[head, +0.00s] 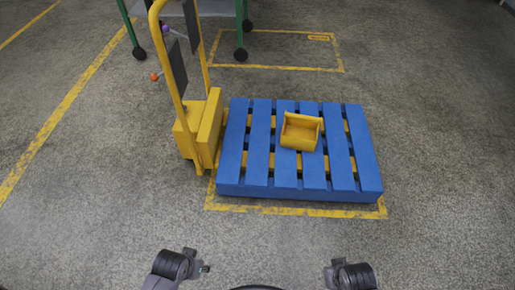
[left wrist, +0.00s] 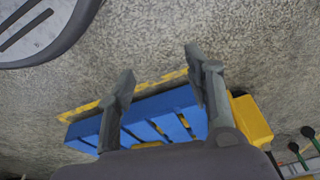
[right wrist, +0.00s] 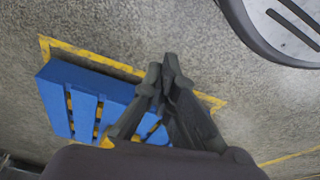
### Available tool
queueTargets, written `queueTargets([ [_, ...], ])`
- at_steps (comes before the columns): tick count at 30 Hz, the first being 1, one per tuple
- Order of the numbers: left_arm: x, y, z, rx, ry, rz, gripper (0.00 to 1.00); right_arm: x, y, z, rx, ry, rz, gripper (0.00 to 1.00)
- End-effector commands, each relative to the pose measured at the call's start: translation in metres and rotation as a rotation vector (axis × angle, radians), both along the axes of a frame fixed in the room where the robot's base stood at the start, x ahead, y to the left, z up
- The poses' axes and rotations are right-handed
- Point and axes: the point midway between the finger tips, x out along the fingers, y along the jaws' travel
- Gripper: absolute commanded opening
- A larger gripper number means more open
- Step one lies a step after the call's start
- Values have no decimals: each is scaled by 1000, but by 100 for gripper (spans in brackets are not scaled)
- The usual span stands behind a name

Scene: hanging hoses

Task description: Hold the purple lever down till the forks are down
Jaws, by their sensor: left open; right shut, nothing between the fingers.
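The yellow lift truck (head: 207,125) stands left of the blue pallet (head: 259,150). The purple lever knob (head: 164,29) is small, near the top of its mast at the left, with nothing touching it. A lower lever has an orange knob (head: 154,76). Yellow forks (head: 335,163) show between the pallet slats; their height is hard to tell. My left gripper (head: 198,260) is open and empty at the bottom of the head view, far from the levers; its fingers spread in the left wrist view (left wrist: 160,68). My right gripper (head: 335,268) is shut and empty; its fingertips meet in the right wrist view (right wrist: 163,70).
A yellow bin (head: 301,131) sits on the pallet. A green-legged table or cart (head: 240,30) on black casters stands behind the truck. Yellow floor lines (head: 290,211) frame the pallet. The grey floor between my grippers and the pallet is clear.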

Motion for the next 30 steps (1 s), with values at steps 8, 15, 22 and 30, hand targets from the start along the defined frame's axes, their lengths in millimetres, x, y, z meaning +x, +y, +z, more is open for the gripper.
queueTargets([
  [8,1,0,3,1,-1,0,48,1,0,3,-1,-2,0,0],
  [15,1,0,3,0,-2,0,45,1,0,3,-1,-2,0,0],
  [22,-11,2,-9,3,24,-3,30,-11,-2,-9,-3,23,3,0],
  [30,-83,12,-49,10,88,-17,12,-82,-12,-49,-11,88,16,0],
])
